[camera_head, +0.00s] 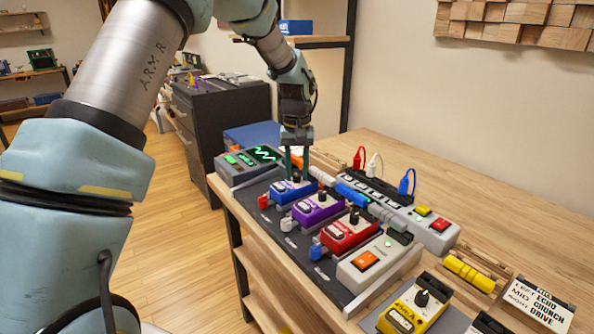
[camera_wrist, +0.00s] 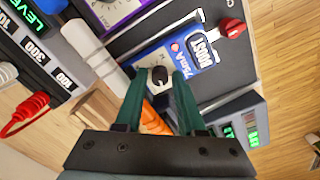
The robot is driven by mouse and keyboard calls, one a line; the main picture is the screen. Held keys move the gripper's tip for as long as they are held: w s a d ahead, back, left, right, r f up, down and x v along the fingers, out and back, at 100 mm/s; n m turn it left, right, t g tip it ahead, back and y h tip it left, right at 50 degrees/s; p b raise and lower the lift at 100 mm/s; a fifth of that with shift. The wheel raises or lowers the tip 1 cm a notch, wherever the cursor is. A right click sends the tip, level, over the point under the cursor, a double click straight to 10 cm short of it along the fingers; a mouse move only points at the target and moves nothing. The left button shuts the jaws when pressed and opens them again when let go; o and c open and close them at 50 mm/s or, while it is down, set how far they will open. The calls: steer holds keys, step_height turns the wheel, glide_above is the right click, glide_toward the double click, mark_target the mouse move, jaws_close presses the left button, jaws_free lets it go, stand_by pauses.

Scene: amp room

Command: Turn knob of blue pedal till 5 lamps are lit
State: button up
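The blue pedal (camera_head: 289,191) stands at the far end of the pedal row, and it also shows in the wrist view (camera_wrist: 176,57) with a white "BOOST" label. Its dark knob with a pale pointer (camera_wrist: 159,76) lies between my gripper's fingertips in the wrist view. My gripper (camera_head: 295,170) points down over this pedal. Its two green fingers (camera_wrist: 159,84) are apart, one on each side of the knob, with small gaps visible. Whether the fingertips touch the knob is not clear. A strip marked "LEVEL" (camera_wrist: 28,47) is partly in the wrist view; I cannot make out a lit lamp count.
The purple pedal (camera_head: 316,208) and red pedal (camera_head: 347,235) stand close by on the dark board. A meter box with green screens (camera_head: 250,166) sits beyond the blue pedal. Plugs and cables crowd the right side.

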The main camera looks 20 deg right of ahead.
jaws_close()
steer(key=shift+m, duration=0.4)
steer(key=m+p, duration=0.1)
steer(key=m, duration=0.3)
steer(key=shift+r+m+p, duration=0.1)
steer(key=shift+m+p, duration=0.3)
steer(key=m+p, duration=0.1)
steer(key=m, duration=0.5)
steer(key=shift+p, duration=0.3)
stand_by(0.4)
jaws_free()
